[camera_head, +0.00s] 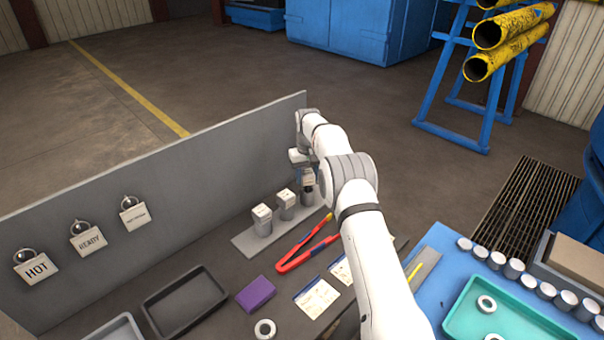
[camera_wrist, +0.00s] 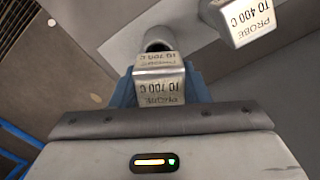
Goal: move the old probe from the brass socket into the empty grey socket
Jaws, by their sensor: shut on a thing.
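My gripper (camera_wrist: 160,92) has its blue fingers shut on a probe (camera_wrist: 160,66) with a pale label reading "PROBE TO 700 C". Just beyond it in the wrist view is a grey cylindrical socket (camera_wrist: 157,42) with a dark opening; I cannot tell whether the held probe is clear of it. Another probe (camera_wrist: 246,20), labelled "PROBE TO 400 C", stands to the right. In the head view my gripper (camera_head: 307,178) is at the far end of a grey rack plate (camera_head: 246,243), beside two pale-topped probes (camera_head: 262,219) and (camera_head: 286,204). I cannot make out a brass socket.
An upright grey panel (camera_head: 180,180) with hanging padlocks runs close behind the rack. Red-handled pliers (camera_head: 303,255), label cards (camera_head: 316,297), a purple block (camera_head: 256,293) and a black tray (camera_head: 185,301) lie in front. A teal tray (camera_head: 450,325) is at right.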

